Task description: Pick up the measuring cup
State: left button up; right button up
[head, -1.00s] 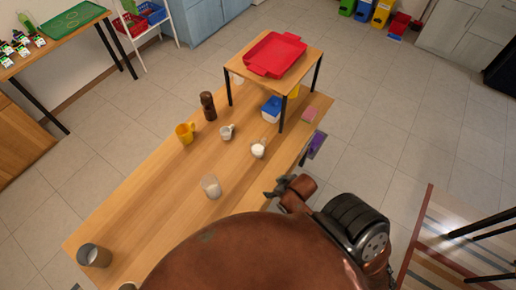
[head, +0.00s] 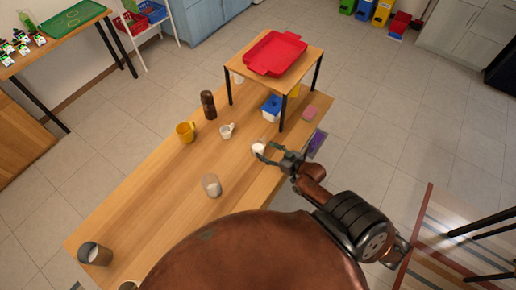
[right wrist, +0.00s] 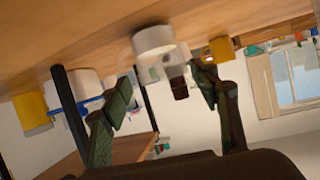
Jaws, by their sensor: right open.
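A small clear cup with white contents (head: 259,147), which I take to be the measuring cup, stands near the right edge of the wooden table. My right gripper (head: 270,152) is open close beside it, low over the table edge. In the right wrist view, which is upside down, the cup (right wrist: 155,42) appears between and beyond the two open fingers (right wrist: 160,85). I cannot tell whether the fingers touch it. A similar clear glass with white contents (head: 212,186) stands nearer the front. My left gripper is out of view.
A raised wooden stand with a red tray (head: 275,53) is behind the cup, with a black leg (head: 282,112) close by. A blue-and-white container (head: 271,107), white mug (head: 227,131), yellow mug (head: 186,132) and dark grinder (head: 208,104) stand nearby. The table's left front (head: 130,215) has free room.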

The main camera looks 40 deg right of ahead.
aim_at(254, 143)
jog(key=x, duration=0.6)
jog(key=shift+w+a+r, duration=0.1)
jog(key=shift+w+r, duration=0.05)
jog(key=shift+r, duration=0.1)
jog(key=shift+c, duration=0.2)
jog(key=c, duration=0.8)
jog(key=shift+c, duration=0.6)
jog(key=shift+r, duration=0.2)
